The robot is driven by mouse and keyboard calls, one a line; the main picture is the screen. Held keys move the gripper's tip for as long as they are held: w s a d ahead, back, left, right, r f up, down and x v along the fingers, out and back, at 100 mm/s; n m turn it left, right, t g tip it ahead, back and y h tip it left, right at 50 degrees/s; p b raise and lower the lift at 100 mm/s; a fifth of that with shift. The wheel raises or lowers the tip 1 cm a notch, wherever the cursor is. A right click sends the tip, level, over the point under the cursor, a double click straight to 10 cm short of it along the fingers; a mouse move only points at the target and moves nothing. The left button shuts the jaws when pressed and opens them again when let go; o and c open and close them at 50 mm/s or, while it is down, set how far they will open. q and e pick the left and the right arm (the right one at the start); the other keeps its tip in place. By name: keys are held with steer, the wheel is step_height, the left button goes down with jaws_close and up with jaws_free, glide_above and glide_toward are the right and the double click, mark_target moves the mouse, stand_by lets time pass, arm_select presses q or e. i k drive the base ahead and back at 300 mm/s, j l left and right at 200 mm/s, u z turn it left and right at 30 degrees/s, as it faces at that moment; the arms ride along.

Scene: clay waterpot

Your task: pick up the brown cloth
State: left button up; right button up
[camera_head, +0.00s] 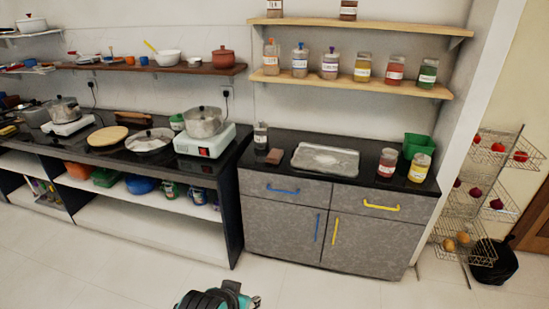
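A small flat brown thing (274,156), which looks like the folded brown cloth, lies on the black counter (236,187) of the grey cabinet. It is just in front of a small dark-lidded jar (261,135) and left of a silver tray (325,159). It is too small to make out folds. Neither of my grippers can be made out in the head view. A black and teal part, likely mine, shows at the bottom edge.
A white stove (205,141) with a steel pot (203,122) stands left of the cloth. Jars (387,163) and a green container (417,147) stand at the counter's right end. Shelves with jars hang above. The floor (300,285) in front is clear.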

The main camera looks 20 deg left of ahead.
mark_target(273, 157)
steer(key=i+j+z, duration=0.1)
steer(key=i+j, duration=0.15)
steer(key=i, duration=0.3)
steer(key=i+j+z, duration=0.1)
steer(key=i+j, duration=0.15)
steer(key=i, duration=0.3)
steer(key=i+j+z, duration=0.15)
steer(key=i+j, duration=0.15)
steer(key=i, duration=0.2)
steer(key=i+j+z, duration=0.1)
steer(key=i+j, duration=0.3)
steer(key=i, duration=0.1)
